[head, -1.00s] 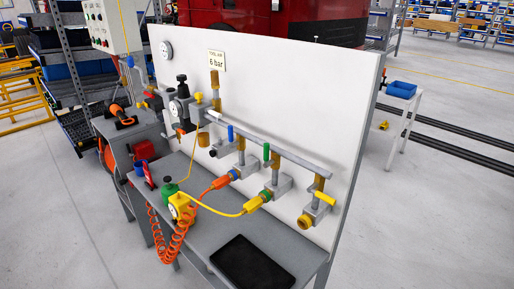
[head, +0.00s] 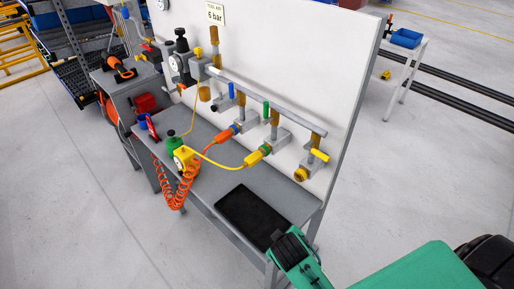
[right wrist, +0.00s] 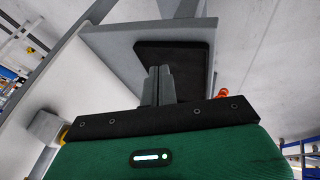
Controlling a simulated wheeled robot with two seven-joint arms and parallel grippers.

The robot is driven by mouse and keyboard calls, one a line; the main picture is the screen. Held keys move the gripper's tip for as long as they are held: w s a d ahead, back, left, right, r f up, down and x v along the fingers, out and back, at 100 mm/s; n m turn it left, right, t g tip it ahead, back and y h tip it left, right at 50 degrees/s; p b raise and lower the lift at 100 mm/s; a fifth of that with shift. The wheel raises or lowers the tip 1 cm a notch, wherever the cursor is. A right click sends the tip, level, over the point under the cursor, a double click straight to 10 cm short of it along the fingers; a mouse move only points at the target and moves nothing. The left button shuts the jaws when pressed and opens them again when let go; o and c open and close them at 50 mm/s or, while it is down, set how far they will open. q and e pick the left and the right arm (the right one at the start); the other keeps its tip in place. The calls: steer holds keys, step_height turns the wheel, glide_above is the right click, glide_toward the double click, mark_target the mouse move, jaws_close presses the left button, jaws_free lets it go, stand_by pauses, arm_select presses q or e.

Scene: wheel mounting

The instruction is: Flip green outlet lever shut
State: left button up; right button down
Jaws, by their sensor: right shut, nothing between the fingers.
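The green outlet lever (head: 266,108) stands upright on the middle outlet of the pipe manifold on the white panel. A yellow hose (head: 225,166) runs from that outlet's yellow coupling (head: 254,158). My right arm comes in at the bottom right of the head view, with its front end near the bench's front right corner, well below and apart from the lever. My right gripper (right wrist: 158,75) is shut and empty in the right wrist view, in front of the bench and black mat. The lever cannot be made out in that view. My left gripper is not in view.
A blue lever (head: 231,90) stands upright to the left, and a yellow lever (head: 319,155) lies slanted to the right. A black mat (head: 250,212) lies on the grey bench (head: 206,201). An orange coiled hose (head: 178,190) hangs at the front edge. Floor right of the bench is clear.

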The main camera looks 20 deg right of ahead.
steer(key=w+a+r+n+t+h, duration=0.2)
steer(key=w+r+n+t+h, duration=0.1)
steer(key=w+r, duration=0.9)
steer(key=w+a+r+n+t+h+p, duration=0.1)
steer(key=w+a+r+n+t+h, duration=0.2)
steer(key=w+r, duration=0.8)
step_height(320, 180, up, 5)
steer(key=t+h, duration=0.1)
steer(key=t, duration=0.1)
steer(key=shift+w+n+t+h, duration=0.3)
steer(key=shift+w+h, duration=0.05)
steer(key=shift+h, duration=0.05)
steer(key=shift+a+r, duration=0.1)
steer(key=shift+a, duration=0.05)
